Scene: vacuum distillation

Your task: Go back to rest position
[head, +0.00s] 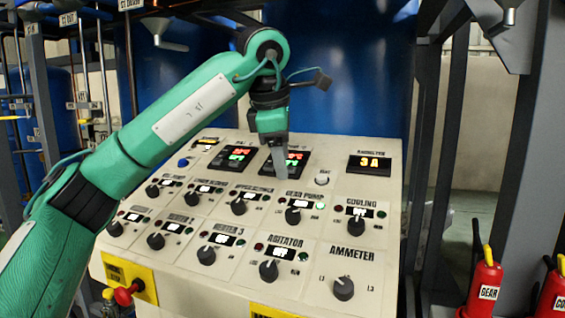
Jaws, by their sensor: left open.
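My left arm comes in from the left, green, and bends down over the control panel (222,268). My left gripper (280,165) points down in front of the displays and above the gear pump knob (293,215). The gap between its fingers is hard to see from this side, and nothing shows held in it. I cannot tell whether the fingertips touch the panel. The gear pump's green light (320,206) looks lit. My right gripper is not in view.
The panel carries several black knobs, including the ammeter knob (343,288), and a yellow "3 A" display (375,162). Red gear handles (486,280) stand at the lower right. Grey posts (432,130) and a blue tank (340,70) are behind the panel.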

